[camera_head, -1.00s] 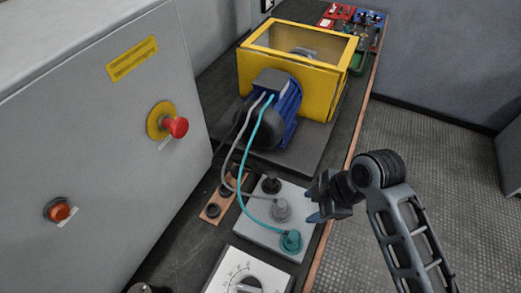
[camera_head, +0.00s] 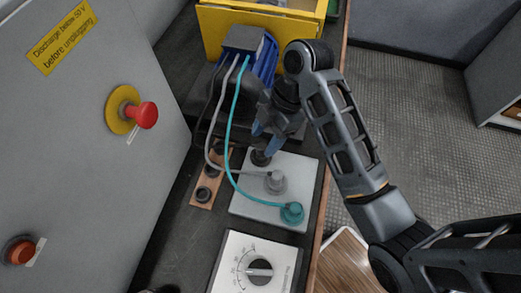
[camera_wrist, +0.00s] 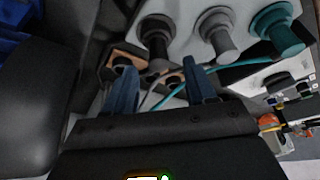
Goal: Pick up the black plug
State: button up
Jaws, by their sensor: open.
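The black plug (camera_head: 261,158) stands at the top left corner of a white plate (camera_head: 247,206), partly hidden by my gripper in the head view. In the wrist view the black plug (camera_wrist: 156,32) is the leftmost of three plugs in a row. My gripper (camera_head: 265,138) is open, its blue fingers just above and beside the black plug. In the wrist view the two fingertips (camera_wrist: 160,68) are spread apart, with the plug's near end showing in line with the gap. I cannot tell whether the fingers reach around it.
A grey plug (camera_head: 275,182) and a teal plug (camera_head: 292,213) sit on the same plate, with cables running to a blue motor (camera_head: 262,62). A copper strip with black sockets (camera_head: 205,186) lies left. A dial box (camera_head: 256,266) is in front, a grey cabinet (camera_head: 75,150) left.

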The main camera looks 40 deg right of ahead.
aim_at(261, 146)
jog(key=shift+x, duration=1.8)
grip_shut()
